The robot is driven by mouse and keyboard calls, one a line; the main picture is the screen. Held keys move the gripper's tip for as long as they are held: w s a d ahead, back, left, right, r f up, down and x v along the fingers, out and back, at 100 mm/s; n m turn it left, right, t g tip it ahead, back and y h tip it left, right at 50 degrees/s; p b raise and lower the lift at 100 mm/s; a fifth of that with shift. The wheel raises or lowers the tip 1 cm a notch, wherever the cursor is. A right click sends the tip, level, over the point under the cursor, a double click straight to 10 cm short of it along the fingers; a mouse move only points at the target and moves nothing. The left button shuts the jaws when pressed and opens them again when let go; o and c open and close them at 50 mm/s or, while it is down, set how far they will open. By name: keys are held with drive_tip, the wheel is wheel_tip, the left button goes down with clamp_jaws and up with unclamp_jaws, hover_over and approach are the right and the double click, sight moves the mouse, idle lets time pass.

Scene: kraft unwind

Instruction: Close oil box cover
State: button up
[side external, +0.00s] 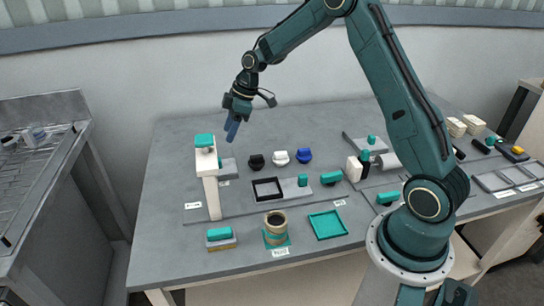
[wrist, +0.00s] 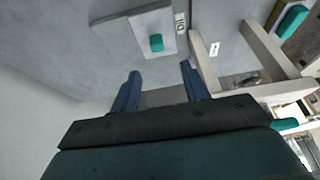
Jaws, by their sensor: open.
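My gripper (side external: 232,130) is open and empty, with its blue fingers pointing down, high above the back left of the table beside the white post. In the wrist view my gripper (wrist: 160,72) has its two fingers well apart. A flat grey plate with a teal knob (wrist: 156,43) lies beyond the fingertips, apart from them. The same grey plate (side external: 229,166) shows partly behind the post. A black open-topped box (side external: 267,180) stands mid-table with a grey lid-like plate (side external: 290,192) with a teal knob beside it. I cannot tell which is the oil box cover.
The white post (side external: 211,190) with a teal top stands close to my gripper. Black, white and blue knobs (side external: 281,157) sit in a row behind the box. A brown roll (side external: 275,226) and a teal tray (side external: 327,225) are in front. The table's far left is clear.

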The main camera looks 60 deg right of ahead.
drive_tip(key=shift+v, duration=1.4)
drive_tip(key=shift+a, duration=0.1)
drive_tip(key=s+a+r+m+t+h, duration=0.1)
drive_tip(key=s+a+r+m, duration=0.1)
drive_tip(key=s+a+r, duration=0.4)
drive_tip(key=s+a+r+m+h, duration=0.1)
drive_tip(key=s+a+r+m, duration=0.1)
drive_tip(key=s+r, duration=0.7)
drive_tip(key=s+a+m+t+h, duration=0.1)
drive_tip(key=s+m, duration=0.4)
drive_tip(key=s, duration=1.4)
drive_tip(key=shift+a, duration=0.5)
drive_tip(key=shift+s, duration=0.1)
